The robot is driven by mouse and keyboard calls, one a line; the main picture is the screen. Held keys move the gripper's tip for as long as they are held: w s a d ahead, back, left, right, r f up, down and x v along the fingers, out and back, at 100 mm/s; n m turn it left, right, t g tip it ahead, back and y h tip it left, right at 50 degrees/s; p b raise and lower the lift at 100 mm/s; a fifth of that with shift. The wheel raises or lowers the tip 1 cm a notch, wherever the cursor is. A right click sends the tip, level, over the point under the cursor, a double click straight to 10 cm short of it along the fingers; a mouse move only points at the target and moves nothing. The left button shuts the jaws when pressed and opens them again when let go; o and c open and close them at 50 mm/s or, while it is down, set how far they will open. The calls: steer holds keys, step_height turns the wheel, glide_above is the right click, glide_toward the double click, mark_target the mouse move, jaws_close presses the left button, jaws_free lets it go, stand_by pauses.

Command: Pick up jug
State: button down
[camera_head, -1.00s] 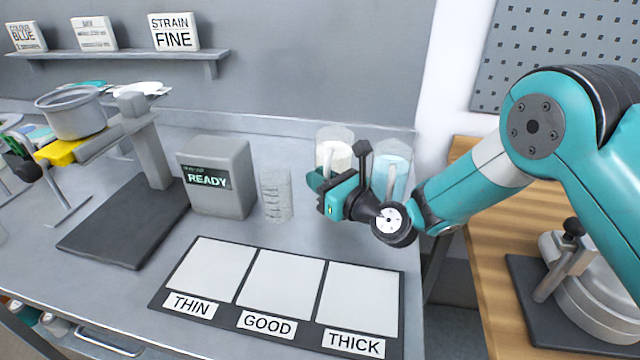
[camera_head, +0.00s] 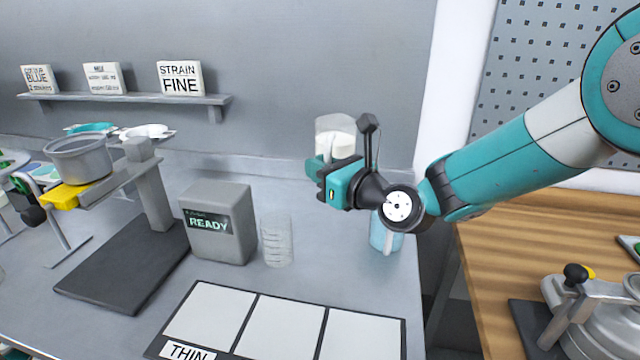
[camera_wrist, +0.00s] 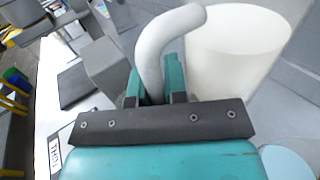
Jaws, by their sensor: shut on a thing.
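A clear jug of white liquid (camera_head: 335,137) is held up off the bench in the head view. My gripper (camera_head: 322,172) is in front of it, with its jaws shut on the jug's handle. In the wrist view the pale handle (camera_wrist: 155,50) stands between the two teal fingers (camera_wrist: 160,85), and the white jug body (camera_wrist: 235,45) is just beyond to the right. The jug looks about upright. My gripper hides part of its lower body in the head view. A second jug with pale blue liquid (camera_head: 384,238) stands on the bench, partly behind my wrist.
A ribbed clear cup (camera_head: 277,242) and a grey box reading READY (camera_head: 218,225) stand on the grey bench. A stand holds a grey pot (camera_head: 80,160) at left. A mat with THIN (camera_head: 210,318) lies in front. A wooden table (camera_head: 500,225) is at right.

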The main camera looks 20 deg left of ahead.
steer(key=shift+r, duration=2.7)
step_height(320, 180, up, 6)
steer(key=p, duration=0.7)
glide_above(329, 143)
steer(key=x, duration=0.2)
steer(key=shift+w+r, duration=0.1)
steer(key=shift+r, duration=0.1)
